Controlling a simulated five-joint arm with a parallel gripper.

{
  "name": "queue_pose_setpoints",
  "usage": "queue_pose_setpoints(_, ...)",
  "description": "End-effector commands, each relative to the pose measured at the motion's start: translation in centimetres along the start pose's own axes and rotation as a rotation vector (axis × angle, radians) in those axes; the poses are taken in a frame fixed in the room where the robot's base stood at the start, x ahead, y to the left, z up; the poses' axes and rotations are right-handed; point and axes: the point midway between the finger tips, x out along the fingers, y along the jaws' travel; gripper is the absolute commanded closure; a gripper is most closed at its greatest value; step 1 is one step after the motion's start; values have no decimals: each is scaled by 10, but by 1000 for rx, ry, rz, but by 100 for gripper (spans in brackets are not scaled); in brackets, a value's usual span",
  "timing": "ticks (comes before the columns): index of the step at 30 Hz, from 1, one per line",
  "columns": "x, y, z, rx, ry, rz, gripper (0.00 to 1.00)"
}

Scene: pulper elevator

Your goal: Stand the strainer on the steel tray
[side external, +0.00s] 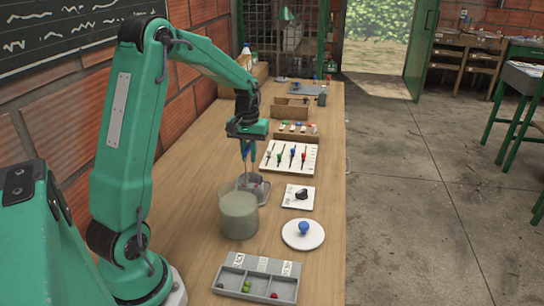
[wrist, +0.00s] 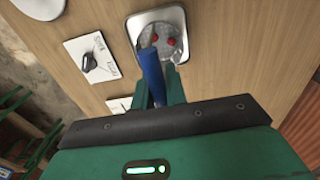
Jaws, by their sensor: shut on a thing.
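My gripper (side external: 247,158) is shut on the blue handle of the strainer (wrist: 151,72) and points down over the work table. The blue handle also shows below the jaws in the side view (side external: 245,149). The strainer's round bowl is at the steel tray (side external: 266,187), and I cannot tell whether it touches it. In the wrist view the square steel tray (wrist: 179,16) is at the top, with the bowl over its middle and red cherries (wrist: 170,41) showing there. The jar of murky liquid hides part of the tray in the side view.
The jar of murky liquid (side external: 238,222) stands close in front of the tray. A white card with a dark lump (side external: 299,203), a white disc with a blue knob (side external: 303,240) and a grey sorting tray (side external: 238,268) lie nearby. A board of coloured tools (side external: 288,162) is behind.

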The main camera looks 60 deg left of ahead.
Motion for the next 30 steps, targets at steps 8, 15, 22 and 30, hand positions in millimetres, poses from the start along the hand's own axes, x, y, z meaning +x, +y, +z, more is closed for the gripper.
queue_pose_setpoints(8, 0, 0, 0, 0, 1, 0, 61)
queue_pose_setpoints(15, 0, 0, 0, 0, 0, 0, 61)
queue_pose_setpoints(22, -7, 0, -1, 0, 2, 1, 61)
queue_pose_setpoints(30, -37, 0, -1, 0, 4, 1, 61)
